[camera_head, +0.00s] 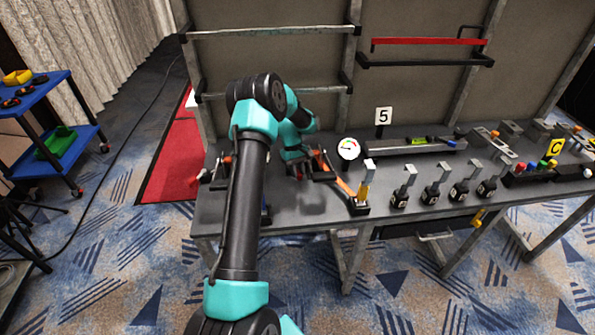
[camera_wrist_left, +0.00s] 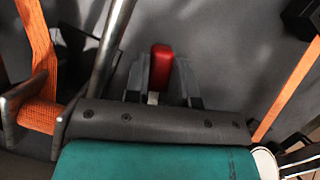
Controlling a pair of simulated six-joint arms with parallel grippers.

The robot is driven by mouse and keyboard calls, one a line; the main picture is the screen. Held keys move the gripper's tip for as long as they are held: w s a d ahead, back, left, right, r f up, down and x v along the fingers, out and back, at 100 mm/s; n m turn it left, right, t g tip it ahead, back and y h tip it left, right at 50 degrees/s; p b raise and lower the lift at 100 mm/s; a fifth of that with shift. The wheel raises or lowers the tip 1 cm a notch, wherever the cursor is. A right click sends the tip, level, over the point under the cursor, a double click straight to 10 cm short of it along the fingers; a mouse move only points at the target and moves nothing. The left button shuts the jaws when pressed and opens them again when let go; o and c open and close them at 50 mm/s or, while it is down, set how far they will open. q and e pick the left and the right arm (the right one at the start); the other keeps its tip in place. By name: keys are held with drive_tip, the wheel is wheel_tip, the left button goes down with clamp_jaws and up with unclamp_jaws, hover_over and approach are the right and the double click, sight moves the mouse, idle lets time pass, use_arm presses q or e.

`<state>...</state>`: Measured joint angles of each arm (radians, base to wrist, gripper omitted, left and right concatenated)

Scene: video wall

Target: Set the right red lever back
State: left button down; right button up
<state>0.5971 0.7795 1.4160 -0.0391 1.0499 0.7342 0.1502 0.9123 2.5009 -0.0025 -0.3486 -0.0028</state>
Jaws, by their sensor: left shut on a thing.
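The red lever's knob (camera_wrist_left: 162,62) shows in the left wrist view, between the two grey fingers of my left gripper (camera_head: 303,172). The gripper is shut on it, low over the workbench (camera_head: 315,208). In the head view the gripper covers this lever, so its tilt cannot be told. Another red knob (camera_head: 226,160) shows at the bench's left end, partly behind my left arm. My right gripper is in neither view.
An orange strip (camera_head: 341,185) lies just right of the gripper. A round gauge (camera_head: 348,148) stands behind it. Horizontal rails (camera_head: 270,31) cross the back panel.

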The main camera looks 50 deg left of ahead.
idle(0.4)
use_arm(q)
drive_tip(key=s+m, duration=0.1)
drive_tip(key=m, duration=0.1)
drive_tip(key=s+a+m+g+y, duration=0.1)
drive_tip(key=m, duration=0.1)
drive_tip(key=shift+s+a+g, duration=0.1)
drive_tip(key=shift+a+g, duration=0.05)
drive_tip(key=shift+g, duration=0.15)
drive_tip(key=shift+s+a+m+g+y, duration=0.2)
drive_tip(key=shift+s+a+m, duration=0.1)
drive_tip(key=shift+m, duration=0.45)
drive_tip(key=shift+s+a+m+g+y, duration=0.2)
drive_tip(key=shift+s+a+m, duration=0.1)
drive_tip(key=shift+m, duration=0.5)
drive_tip(key=shift+s+a+m+g+y, duration=0.1)
drive_tip(key=shift+s+a+m+y, duration=0.15)
drive_tip(key=shift+m, duration=0.5)
drive_tip(key=c, duration=1.2)
unclamp_jaws()
drive_tip(key=shift+c, duration=0.2)
drive_tip(key=v, duration=1.7)
drive_tip(key=shift+a+r, duration=0.15)
drive_tip(key=shift+a, duration=0.1)
